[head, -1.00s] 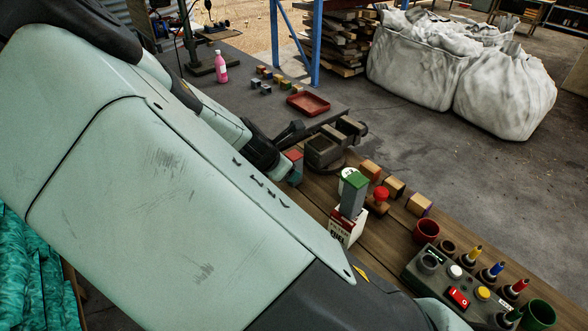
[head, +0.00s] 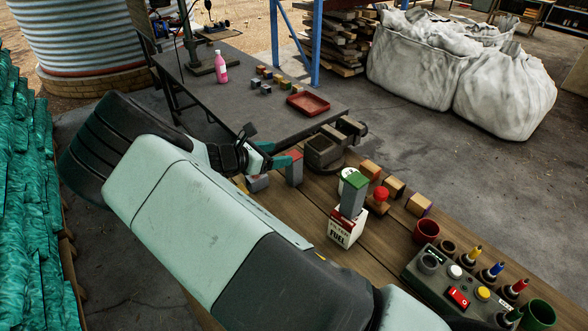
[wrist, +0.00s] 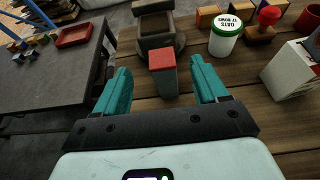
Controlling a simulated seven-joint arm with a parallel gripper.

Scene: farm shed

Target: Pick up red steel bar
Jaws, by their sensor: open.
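The red steel bar (head: 294,168) stands upright on the wooden workbench, grey with a red top. In the wrist view the red-topped bar (wrist: 163,74) stands ahead of my gripper, between the lines of its two fingers. My gripper (wrist: 163,80) has teal fingers spread apart, with nothing between them that I can see held. In the head view my gripper (head: 276,156) is beside the bar, at its left. A similar bar with a green top (head: 353,195) stands to the right.
A vise (head: 325,150) stands just behind the bar. A white FUEL box (head: 345,229), a red-knobbed stamp (head: 379,199) and wooden blocks (head: 395,187) are to the right. A control box (head: 455,279) is at the front right.

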